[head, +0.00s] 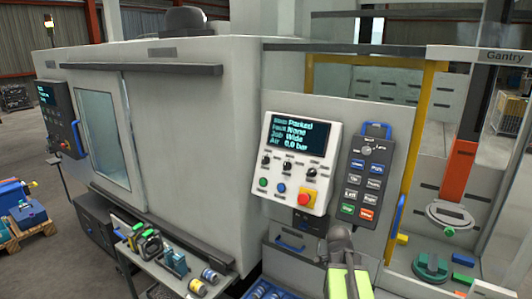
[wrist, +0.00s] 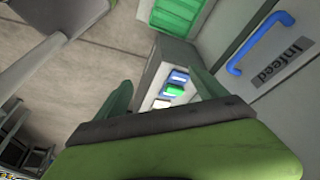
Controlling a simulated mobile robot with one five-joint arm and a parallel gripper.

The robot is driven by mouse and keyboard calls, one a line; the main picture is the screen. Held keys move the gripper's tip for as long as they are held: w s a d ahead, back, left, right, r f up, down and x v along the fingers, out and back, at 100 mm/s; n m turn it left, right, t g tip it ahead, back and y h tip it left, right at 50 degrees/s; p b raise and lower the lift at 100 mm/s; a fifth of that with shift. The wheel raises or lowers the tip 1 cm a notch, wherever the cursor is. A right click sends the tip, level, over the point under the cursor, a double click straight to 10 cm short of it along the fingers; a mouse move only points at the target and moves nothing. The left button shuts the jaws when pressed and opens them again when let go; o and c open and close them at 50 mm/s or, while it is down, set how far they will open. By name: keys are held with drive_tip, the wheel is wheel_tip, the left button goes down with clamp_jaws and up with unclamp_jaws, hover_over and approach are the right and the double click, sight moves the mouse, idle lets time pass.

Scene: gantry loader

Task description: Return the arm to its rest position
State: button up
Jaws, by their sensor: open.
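My arm (head: 345,278), green with a dark end, rises from the bottom of the head view. It stands in front of the machine, below the control panel. My gripper shows in the wrist view (wrist: 162,92), with its two greenish fingers wide apart and nothing between them. In the head view its fingertips are too small to make out. Beyond the fingers in the wrist view is a grey box with blue, green and white parts (wrist: 174,90), apart from the gripper.
The control panel (head: 296,152) reads Parked, fault None, job Wide, air 0.0 bar. A keypad (head: 364,172) hangs beside it. A cart (head: 165,265) with tools stands left. A door labelled Infeed (wrist: 293,65) has a blue handle (wrist: 255,42). Floor (wrist: 90,60) shows at left.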

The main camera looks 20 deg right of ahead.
drive_tip(key=w+a+f+n+y+b, duration=0.1)
drive_tip(key=w+a+f+n, duration=0.1)
drive_tip(key=a+n, duration=0.8)
drive_tip(key=w+a+f+n+t+y+b, duration=0.1)
drive_tip(key=w+a+n, duration=0.3)
drive_tip(key=a+n, duration=0.7)
drive_tip(key=a+f+y, duration=0.1)
drive_tip(key=a, duration=0.9)
drive_tip(key=shift+w+a+f+y, duration=0.15)
drive_tip(key=shift+a+y, duration=0.1)
drive_tip(key=shift+y, duration=0.05)
